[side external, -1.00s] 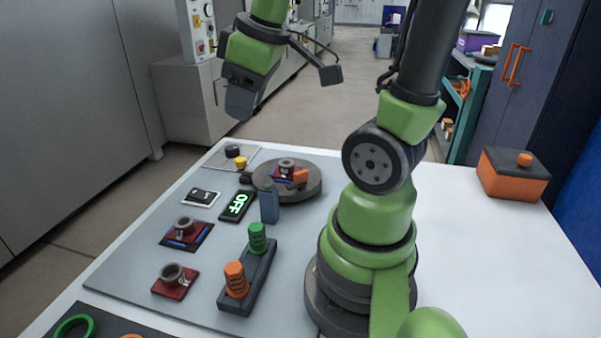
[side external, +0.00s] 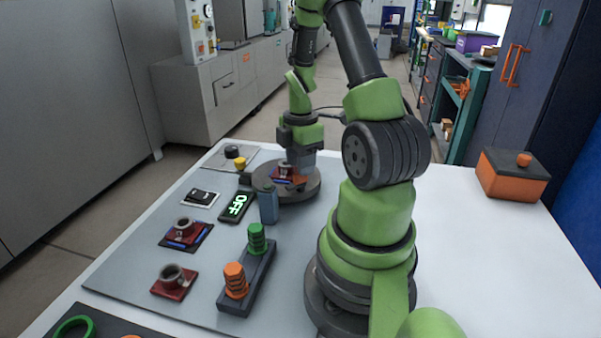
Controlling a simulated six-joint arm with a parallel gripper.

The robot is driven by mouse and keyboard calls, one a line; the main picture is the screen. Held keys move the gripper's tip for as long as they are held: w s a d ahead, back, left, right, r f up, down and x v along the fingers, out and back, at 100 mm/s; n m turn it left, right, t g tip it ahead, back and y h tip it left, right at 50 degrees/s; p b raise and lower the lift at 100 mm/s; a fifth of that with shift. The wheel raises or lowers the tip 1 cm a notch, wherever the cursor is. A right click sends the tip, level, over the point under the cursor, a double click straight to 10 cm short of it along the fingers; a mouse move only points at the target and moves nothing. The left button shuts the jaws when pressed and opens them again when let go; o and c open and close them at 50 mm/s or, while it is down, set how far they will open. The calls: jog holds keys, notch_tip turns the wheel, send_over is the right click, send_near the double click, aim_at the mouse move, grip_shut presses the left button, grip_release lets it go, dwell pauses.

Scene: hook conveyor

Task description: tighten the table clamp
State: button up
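The round grey turntable (side external: 308,192) stands on the grey mat at the back. On it sits a red and blue fixture with a small grey ring-shaped part (side external: 285,167). An orange piece on its right side, visible a second ago, is now hidden behind my gripper. My gripper (side external: 300,168) points down over the right side of this fixture, at the height of the orange piece. Its fingers are small here and partly merge with the fixture, so I cannot tell whether they are open or shut on anything.
A display reading "OFF" (side external: 236,206) and a blue-grey block (side external: 268,207) stand near the turntable. A dark rack (side external: 262,278) holds orange and green ringed pegs. Two more red fixtures (side external: 173,284) (side external: 183,234) lie at left. An orange box (side external: 513,178) stands far right.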

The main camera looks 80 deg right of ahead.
aim_at(296, 180)
jog(key=shift+f, duration=1.6)
grip_shut()
